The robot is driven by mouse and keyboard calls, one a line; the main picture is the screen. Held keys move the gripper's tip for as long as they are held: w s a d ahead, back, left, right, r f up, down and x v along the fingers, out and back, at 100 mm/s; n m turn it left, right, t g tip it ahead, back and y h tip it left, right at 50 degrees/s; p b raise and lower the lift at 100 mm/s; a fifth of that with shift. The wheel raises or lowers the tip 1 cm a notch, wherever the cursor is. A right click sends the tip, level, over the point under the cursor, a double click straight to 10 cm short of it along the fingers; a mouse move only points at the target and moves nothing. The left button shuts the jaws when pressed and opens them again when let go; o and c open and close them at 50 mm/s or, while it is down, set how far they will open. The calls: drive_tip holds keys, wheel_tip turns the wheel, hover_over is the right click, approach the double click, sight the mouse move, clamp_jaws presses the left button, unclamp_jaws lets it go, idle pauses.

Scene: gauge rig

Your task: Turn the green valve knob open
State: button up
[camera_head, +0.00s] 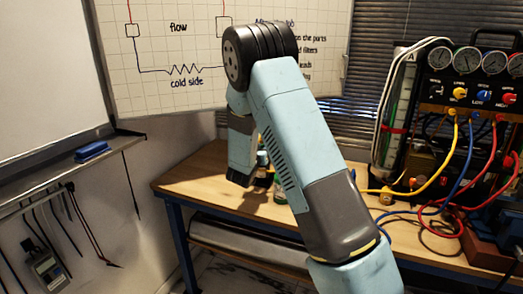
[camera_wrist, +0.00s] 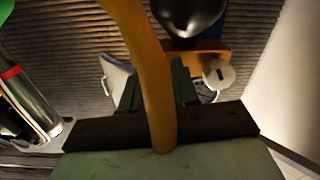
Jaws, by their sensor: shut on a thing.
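In the wrist view my gripper (camera_wrist: 156,88) has its two dark fingers on either side of a yellow hose that crosses in front of them. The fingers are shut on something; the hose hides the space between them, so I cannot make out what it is. In the head view my forearm comes down over the bench, and the fingertips are not clear. A small green thing (camera_head: 281,190) shows on the bench beside my arm, partly hidden; I cannot tell whether it is the green valve knob. The knob is not clearly visible in either view.
The gauge rig (camera_head: 470,100) stands on the bench (camera_head: 185,183) at right, with yellow, blue and red hoses looping down. A clear cylinder with a red band (camera_wrist: 30,95) stands left in the wrist view. A black ball-shaped part (camera_wrist: 188,15) is beyond the fingers.

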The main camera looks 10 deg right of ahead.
drive_tip(key=shift+a, duration=0.2)
clamp_jaws()
drive_tip(key=shift+n, duration=0.3)
drive_tip(key=shift+f+n, duration=0.1)
drive_tip(key=shift+n, duration=8.7)
drive_tip(key=o, duration=0.6)
unclamp_jaws()
drive_tip(key=shift+w, duration=0.1)
drive_tip(key=shift+o, duration=1.4)
drive_tip(key=shift+d, duration=0.1)
